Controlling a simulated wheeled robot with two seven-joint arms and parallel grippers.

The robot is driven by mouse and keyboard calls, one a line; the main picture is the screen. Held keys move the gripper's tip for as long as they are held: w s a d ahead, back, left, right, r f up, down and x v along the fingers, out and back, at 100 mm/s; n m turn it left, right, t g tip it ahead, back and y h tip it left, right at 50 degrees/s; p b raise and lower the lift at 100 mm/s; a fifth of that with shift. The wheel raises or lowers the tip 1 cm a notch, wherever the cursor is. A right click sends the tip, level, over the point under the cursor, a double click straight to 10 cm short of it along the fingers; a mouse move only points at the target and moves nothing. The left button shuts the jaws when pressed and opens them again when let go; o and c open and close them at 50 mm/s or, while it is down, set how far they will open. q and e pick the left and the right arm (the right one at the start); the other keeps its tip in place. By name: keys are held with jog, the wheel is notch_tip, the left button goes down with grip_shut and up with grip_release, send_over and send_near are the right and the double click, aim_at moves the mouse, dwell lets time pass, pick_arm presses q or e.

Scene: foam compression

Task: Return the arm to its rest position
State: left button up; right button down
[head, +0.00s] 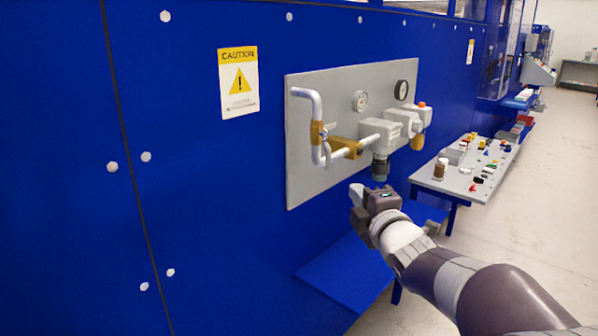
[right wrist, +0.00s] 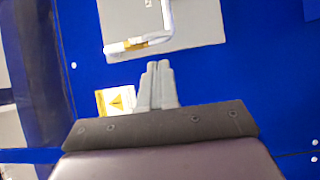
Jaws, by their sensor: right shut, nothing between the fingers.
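My right gripper (head: 357,192) is in front of the blue machine wall, just below the grey valve panel (head: 304,150). In the right wrist view its fingers (right wrist: 158,84) are together with nothing between them. The panel carries a bent pipe (head: 315,110) with brass-coloured fittings, a grey valve body (head: 385,132) and two gauges (head: 403,90). The gripper looks apart from the pipe and the valve. My left gripper is in neither view.
A grey side table (head: 455,186) with several small parts and a brown bottle (head: 440,170) stands to the right. A yellow caution sign (head: 238,82) is on the wall. The floor (head: 555,200) at right is open.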

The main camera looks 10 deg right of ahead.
jog(key=s+d+f+m+g+h, duration=0.1)
jog(key=s+f+m+g, duration=0.3)
jog(key=f+m, duration=0.3)
jog(key=s+d+f+m+g+h, duration=0.25)
jog(key=f+m+g, duration=0.2)
jog(key=f, duration=0.45)
jog(key=s+a+f+m+g+y, duration=0.1)
jog(key=s+a+f+m+g, duration=0.25)
jog(key=s+f, duration=0.45)
jog(key=s+a+f+m+g+y, duration=0.1)
jog(key=s+a+f+m+g, duration=0.3)
jog(key=s, duration=0.7)
pick_arm(q)
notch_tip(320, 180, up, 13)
jog(key=p, duration=1.3)
pick_arm(e)
notch_tip(320, 180, up, 12)
jog(key=shift+f+n+g, duration=0.2)
jog(key=shift+n+g, duration=0.1)
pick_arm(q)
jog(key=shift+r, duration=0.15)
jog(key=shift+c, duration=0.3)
pick_arm(e)
jog(key=shift+a, duration=0.1)
